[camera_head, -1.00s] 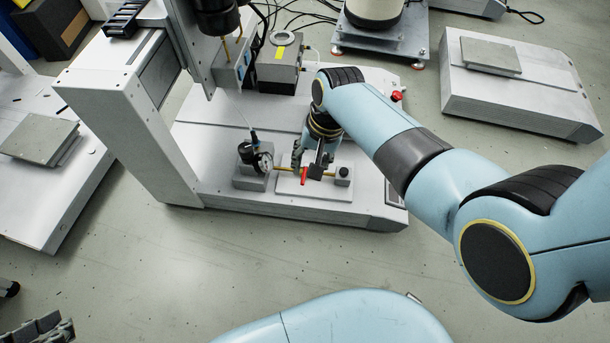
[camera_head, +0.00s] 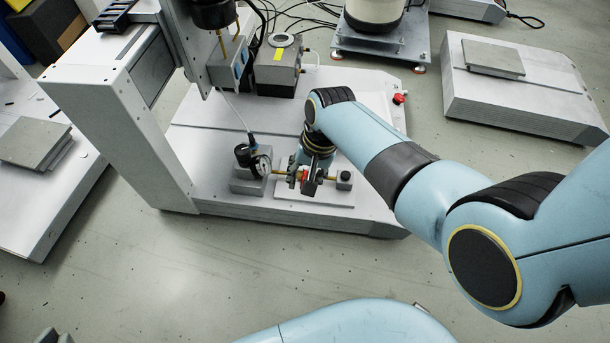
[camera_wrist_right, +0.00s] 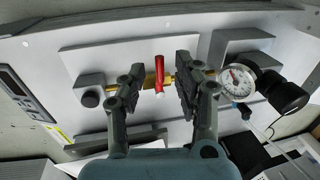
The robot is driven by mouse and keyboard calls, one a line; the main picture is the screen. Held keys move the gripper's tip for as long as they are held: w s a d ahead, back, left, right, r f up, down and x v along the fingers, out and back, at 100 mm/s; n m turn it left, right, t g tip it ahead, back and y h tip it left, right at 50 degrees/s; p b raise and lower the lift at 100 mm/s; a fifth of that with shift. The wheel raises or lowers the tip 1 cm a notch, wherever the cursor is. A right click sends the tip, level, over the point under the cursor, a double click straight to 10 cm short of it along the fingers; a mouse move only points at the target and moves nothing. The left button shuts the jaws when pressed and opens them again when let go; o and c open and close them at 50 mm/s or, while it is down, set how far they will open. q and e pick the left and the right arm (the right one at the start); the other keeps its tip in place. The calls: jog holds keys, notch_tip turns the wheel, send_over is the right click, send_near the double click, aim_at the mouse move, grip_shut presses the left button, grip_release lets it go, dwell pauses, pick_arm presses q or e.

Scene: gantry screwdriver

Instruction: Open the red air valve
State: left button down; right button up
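The red air valve handle (camera_wrist_right: 159,75) lies across a brass pipe on a pale plate in the right wrist view. In the head view the red handle (camera_head: 305,176) is mostly hidden by my right gripper (camera_head: 304,182). My right gripper (camera_wrist_right: 158,88) is open, with one finger on each side of the handle. Gaps show between the handle and both fingers. Only a dark tip of my left gripper (camera_head: 50,338) shows at the bottom left edge of the head view.
A round pressure gauge (camera_wrist_right: 237,80) on a grey block stands close beside one finger. A small block with a black knob (camera_head: 344,180) ends the pipe's other side. The gantry frame (camera_head: 120,130) rises to the left.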

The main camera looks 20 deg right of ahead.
grip_shut()
